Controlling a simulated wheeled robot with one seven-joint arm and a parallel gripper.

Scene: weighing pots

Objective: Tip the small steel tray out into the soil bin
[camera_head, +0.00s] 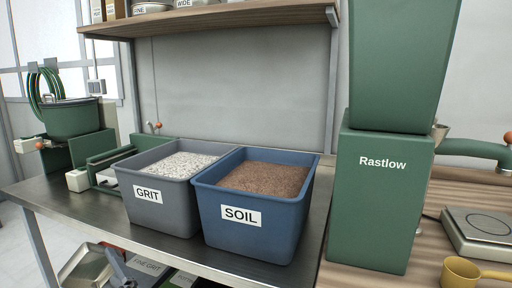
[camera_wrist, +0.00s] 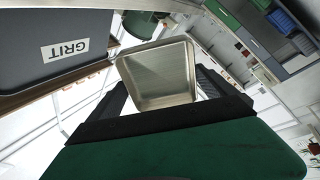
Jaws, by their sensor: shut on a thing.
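The small steel tray (camera_wrist: 158,76) is between the two dark fingers of my gripper (camera_wrist: 162,92) in the wrist view, and the gripper is shut on it. In the head view the tray (camera_head: 84,270) shows at the lower left, below the bench edge and in front of it, looking tilted. My gripper (camera_head: 118,268) is beside it, partly cut off by the frame.
A grey GRIT bin (camera_head: 160,217) with pale grit stands close against the soil bin's left side. A tall green Rastlow machine (camera_head: 375,215) stands to the right. A wooden shelf (camera_head: 215,20) hangs above the bins. A scale (camera_head: 485,230) and yellow scoop (camera_head: 460,271) are at far right.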

